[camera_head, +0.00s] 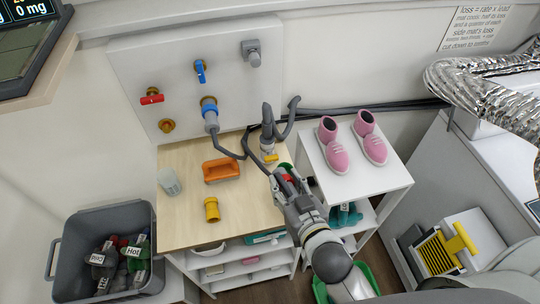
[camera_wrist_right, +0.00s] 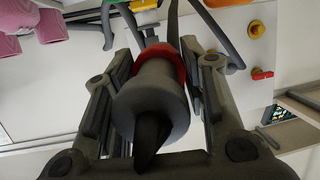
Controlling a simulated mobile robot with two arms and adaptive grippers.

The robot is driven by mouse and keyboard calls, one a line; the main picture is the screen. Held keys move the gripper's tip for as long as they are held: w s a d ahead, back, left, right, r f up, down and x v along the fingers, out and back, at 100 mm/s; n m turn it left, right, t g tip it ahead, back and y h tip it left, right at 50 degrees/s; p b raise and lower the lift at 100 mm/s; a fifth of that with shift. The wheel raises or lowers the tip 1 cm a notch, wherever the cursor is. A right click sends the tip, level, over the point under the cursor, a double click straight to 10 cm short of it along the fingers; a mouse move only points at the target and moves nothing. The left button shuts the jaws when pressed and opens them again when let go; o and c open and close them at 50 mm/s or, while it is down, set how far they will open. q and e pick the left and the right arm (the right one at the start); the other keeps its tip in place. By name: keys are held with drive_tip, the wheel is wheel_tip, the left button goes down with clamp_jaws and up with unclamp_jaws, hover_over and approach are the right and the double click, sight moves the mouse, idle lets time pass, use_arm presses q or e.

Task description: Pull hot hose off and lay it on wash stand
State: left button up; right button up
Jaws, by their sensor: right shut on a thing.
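My right gripper (camera_head: 283,180) is above the right edge of the wood-topped stand (camera_head: 178,232). It is shut on the grey end of a hose with a red collar, which I take as the hot hose; the red collar (camera_wrist_right: 165,58) and grey end (camera_wrist_right: 150,100) show between the fingers in the right wrist view. In the head view the gripper mostly hides this end. The brass outlet (camera_head: 166,126) below the red valve (camera_head: 151,98) is bare. A blue connector (camera_head: 209,112) with a hose sits on the outlet below the blue valve (camera_head: 200,72). My left gripper is not in view.
On the stand are an orange dish (camera_head: 221,170), a yellow fitting (camera_head: 211,210), a clear cup (camera_head: 169,181) and a grey faucet (camera_head: 267,125). Pink shoes (camera_head: 332,149) stand on a white shelf at right. A grey bin (camera_head: 70,255) is at lower left.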

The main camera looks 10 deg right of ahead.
use_arm(q)
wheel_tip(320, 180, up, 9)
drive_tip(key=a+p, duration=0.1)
drive_tip(key=p, duration=0.7)
use_arm(e)
drive_tip(key=w+a+f+n+g+y, duration=0.1)
drive_tip(key=w+f, duration=0.4)
drive_tip(key=w, duration=0.5)
drive_tip(key=shift+a+g, duration=0.9)
drive_tip(key=shift+a, duration=0.35)
drive_tip(key=shift+w+f, duration=0.1)
drive_tip(key=shift+f, duration=0.2)
drive_tip(key=shift+f+b, duration=0.95)
drive_tip(key=shift+b, duration=0.15)
use_arm(q)
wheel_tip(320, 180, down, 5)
drive_tip(key=b, duration=0.3)
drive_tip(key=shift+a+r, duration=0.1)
use_arm(e)
wheel_tip(320, 180, down, 3)
drive_tip(key=shift+f, duration=0.1)
drive_tip(key=o, duration=1.2)
drive_tip(key=shift+o, duration=0.2)
